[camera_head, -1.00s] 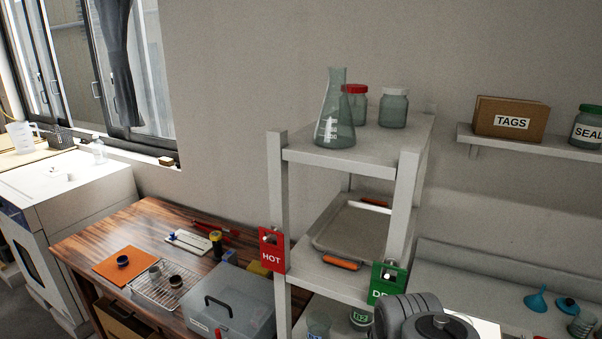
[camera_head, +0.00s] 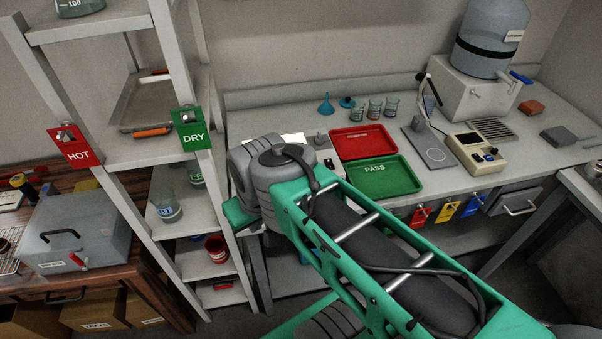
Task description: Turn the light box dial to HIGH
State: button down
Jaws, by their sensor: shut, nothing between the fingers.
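A bright white flat panel (camera_head: 291,138) lies on the grey bench, left of the red tray, and looks like the light box. My arm's grey joint covers much of it. A small grey knob-like part (camera_head: 321,137) stands at its right side; I cannot tell whether it is the dial, and no HIGH mark is readable. My green and grey arm crosses the lower middle of the view. My gripper is not in view.
A red tray (camera_head: 362,142) and a green PASS tray (camera_head: 384,176) lie right of the panel. Glass beakers (camera_head: 375,109) stand behind. A beige instrument (camera_head: 473,153) is farther right. A white shelf rack (camera_head: 160,110) stands left, close to my arm.

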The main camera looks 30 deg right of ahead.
aim_at(319, 138)
jog(key=z, duration=0.75)
jog(key=i, duration=0.45)
jog(key=z, duration=0.3)
